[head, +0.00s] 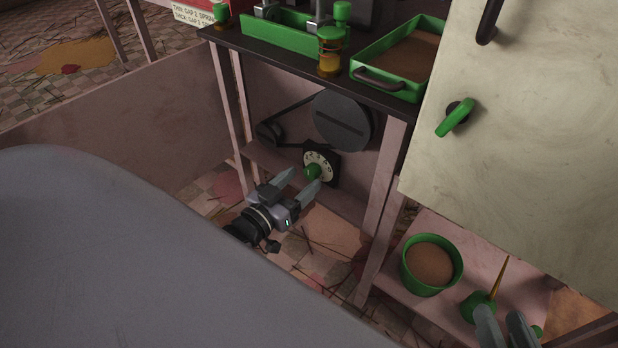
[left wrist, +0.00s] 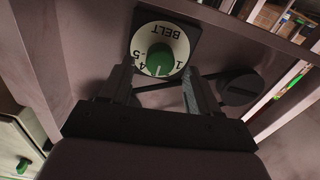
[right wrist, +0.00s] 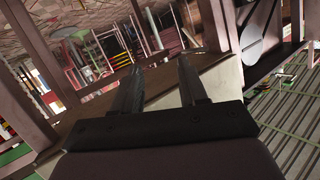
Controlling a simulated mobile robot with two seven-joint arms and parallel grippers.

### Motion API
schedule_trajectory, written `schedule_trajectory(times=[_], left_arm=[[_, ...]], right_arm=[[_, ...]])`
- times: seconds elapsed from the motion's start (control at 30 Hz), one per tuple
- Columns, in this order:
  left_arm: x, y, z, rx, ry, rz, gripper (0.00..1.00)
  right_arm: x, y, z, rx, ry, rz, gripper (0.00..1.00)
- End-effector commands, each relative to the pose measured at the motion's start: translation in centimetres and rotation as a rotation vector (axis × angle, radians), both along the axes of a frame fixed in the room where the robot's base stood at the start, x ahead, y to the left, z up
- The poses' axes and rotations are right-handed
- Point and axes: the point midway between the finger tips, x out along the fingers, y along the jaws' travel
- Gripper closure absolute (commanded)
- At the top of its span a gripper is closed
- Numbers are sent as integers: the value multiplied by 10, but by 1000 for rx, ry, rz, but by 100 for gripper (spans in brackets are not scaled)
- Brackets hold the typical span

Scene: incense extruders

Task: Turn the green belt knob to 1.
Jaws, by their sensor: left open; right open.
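The green belt knob (head: 312,171) sits on a white dial on a black plate under the bench. In the left wrist view the knob (left wrist: 159,62) is seen close, with the dial's word BELT upside down. Numbers ring the dial, some hidden by the knob and gripper; I cannot tell surely which one it points to. My left gripper (head: 304,179) is open just in front of the knob, its fingers to either side and apart from it, as far as I can tell. My right gripper (head: 503,320) is open and empty at the lower right.
A belt runs between a small pulley (head: 269,134) and a large dark wheel (head: 342,121) above the dial. Bench legs (head: 385,190) flank it. A green bowl of brown powder (head: 431,265) and a green spouted can (head: 478,306) stand near my right gripper.

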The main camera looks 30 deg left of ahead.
Motion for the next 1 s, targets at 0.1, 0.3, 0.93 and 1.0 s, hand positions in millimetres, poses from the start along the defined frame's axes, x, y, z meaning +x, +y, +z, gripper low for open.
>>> schedule_trajectory(times=[0.1,0.3,0.93,1.0], left_arm=[[16,-1,-2,-1,-1,0,38],[29,-3,-1,-1,1,-1,38],[30,-3,0,-3,2,0,95],[30,-3,0,-9,3,0,95]], right_arm=[[-1,-4,-3,-21,-26,-6,57],[-2,-7,0,-40,-56,-13,57],[-2,-7,2,-42,-62,-15,57],[-2,-7,3,-40,-59,-14,57]])
